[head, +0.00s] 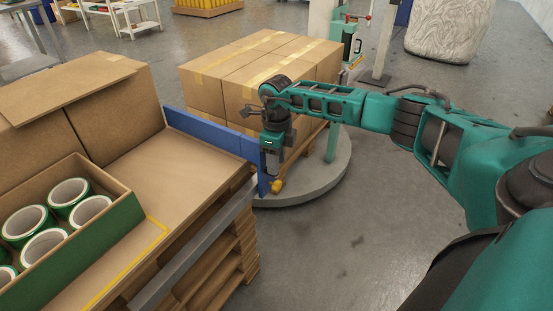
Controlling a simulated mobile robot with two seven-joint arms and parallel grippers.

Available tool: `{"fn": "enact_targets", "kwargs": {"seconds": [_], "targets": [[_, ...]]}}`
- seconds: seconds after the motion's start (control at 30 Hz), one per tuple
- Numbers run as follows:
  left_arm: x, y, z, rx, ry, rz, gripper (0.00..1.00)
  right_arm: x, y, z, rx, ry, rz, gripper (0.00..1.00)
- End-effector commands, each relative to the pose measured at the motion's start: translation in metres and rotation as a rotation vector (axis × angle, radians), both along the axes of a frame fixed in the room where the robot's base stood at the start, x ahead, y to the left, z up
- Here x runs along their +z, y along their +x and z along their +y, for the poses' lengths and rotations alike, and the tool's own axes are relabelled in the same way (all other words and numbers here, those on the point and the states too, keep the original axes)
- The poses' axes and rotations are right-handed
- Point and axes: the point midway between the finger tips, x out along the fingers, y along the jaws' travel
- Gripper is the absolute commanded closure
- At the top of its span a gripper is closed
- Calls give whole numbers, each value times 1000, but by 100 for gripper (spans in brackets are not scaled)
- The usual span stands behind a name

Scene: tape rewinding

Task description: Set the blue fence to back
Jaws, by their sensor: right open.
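The blue fence (208,132) is a long flat bar that runs along the far right edge of the brown work surface. Its near end meets an upright blue piece (261,181) at the surface's right corner. My right gripper (274,174) points down at this end, right beside the blue piece. It is open, but its fingertips are small and hard to make out. A small yellow-orange part (277,186) shows just below it. I cannot tell whether the gripper touches the fence. My left gripper is not in view.
Taped cardboard boxes (222,92) stand on a round grey turntable (325,182) behind the fence. A green-sided box (118,226) of tape rolls and larger cartons (100,105) occupy the left. Wooden pallets (215,270) lie below the surface. The floor at front centre is clear.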

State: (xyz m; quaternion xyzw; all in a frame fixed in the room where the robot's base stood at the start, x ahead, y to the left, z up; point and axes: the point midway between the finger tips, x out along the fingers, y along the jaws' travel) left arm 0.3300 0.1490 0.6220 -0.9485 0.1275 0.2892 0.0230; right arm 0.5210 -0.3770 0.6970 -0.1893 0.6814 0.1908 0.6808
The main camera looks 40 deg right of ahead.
Motion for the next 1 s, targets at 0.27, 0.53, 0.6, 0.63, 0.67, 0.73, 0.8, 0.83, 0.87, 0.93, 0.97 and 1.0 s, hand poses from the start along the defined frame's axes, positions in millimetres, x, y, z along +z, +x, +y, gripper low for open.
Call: {"fn": "enact_targets", "kwargs": {"seconds": [0.27, 0.53, 0.6, 0.63, 0.67, 0.73, 0.8, 0.83, 0.87, 0.93, 0.97, 1.0], "targets": [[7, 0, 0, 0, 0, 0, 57, 21, 1, 0, 0, 1, -2, 60], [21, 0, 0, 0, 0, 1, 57, 82, 1, 0, 1, 0, -4, 60], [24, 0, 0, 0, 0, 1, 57, 96, 1, 0, 0, 1, -3, 60], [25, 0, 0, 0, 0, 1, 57, 101, 1, 0, 0, 1, -3, 60], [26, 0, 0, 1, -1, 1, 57, 106, 1, 0, 0, 0, -2, 60], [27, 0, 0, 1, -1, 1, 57, 115, 1, 0, -1, 0, -2, 60], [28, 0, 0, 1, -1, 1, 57, 122, 0, -1, -1, 0, -1, 60], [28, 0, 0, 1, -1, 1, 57, 124, 0, -1, -1, 0, -1, 60], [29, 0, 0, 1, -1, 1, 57, 126, 0, -1, -1, -1, -1, 60], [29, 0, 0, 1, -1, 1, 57, 129, 0, -1, -1, 0, 0, 60], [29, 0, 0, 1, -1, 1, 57, 129, 0, -1, -1, 0, 0, 60], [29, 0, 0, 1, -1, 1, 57, 129, 0, 0, -1, 0, 0, 60]]}}
